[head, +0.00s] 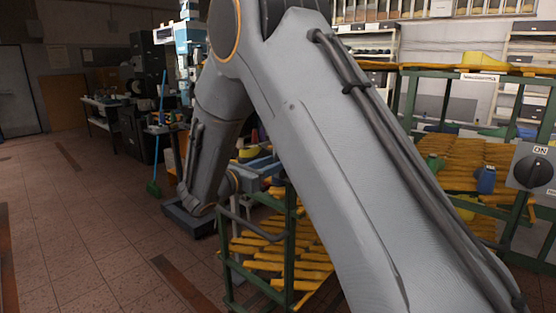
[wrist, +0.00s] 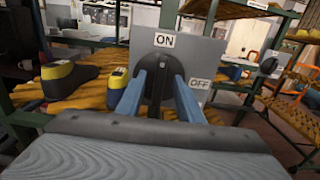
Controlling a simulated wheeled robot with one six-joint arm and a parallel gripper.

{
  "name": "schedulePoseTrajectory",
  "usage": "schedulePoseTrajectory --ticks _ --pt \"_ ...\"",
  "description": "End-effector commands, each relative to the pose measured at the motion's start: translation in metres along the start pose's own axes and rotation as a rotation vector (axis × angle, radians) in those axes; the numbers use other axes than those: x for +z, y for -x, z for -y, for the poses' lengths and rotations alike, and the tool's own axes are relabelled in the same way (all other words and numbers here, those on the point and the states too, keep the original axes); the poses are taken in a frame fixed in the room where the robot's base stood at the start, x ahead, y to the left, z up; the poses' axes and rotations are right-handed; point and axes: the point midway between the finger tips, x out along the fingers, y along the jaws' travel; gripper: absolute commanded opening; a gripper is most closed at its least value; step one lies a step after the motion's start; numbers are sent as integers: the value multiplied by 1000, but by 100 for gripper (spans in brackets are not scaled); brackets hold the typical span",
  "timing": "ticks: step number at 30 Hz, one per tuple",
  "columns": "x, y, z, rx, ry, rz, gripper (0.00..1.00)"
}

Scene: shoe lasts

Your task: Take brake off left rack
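In the wrist view a grey panel (wrist: 208,55) carries a black rotary knob (wrist: 160,66), with an ON label (wrist: 164,40) above it and an OFF label (wrist: 199,83) at its lower right. The knob's bar looks roughly upright, toward ON. My gripper (wrist: 160,80) has its two blue-grey fingers on either side of the bar, with a gap visible between them; contact is unclear.
Another rack (head: 409,105) stands at the right in the head view, with its own ON-marked knob panel (head: 533,171) and a blue last (head: 486,180). A dark last with a yellow top (wrist: 70,80) lies beside the near panel. Tiled floor (head: 90,230) is open at the left.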

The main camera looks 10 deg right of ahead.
Motion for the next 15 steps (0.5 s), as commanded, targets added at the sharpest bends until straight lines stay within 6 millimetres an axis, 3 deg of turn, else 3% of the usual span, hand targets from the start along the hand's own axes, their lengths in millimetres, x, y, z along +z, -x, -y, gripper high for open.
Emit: schedulePoseTrajectory --ticks 6,15 --pt "0 -23 1 -1 0 -1 34" --pt "-1 -27 0 0 0 -2 34"
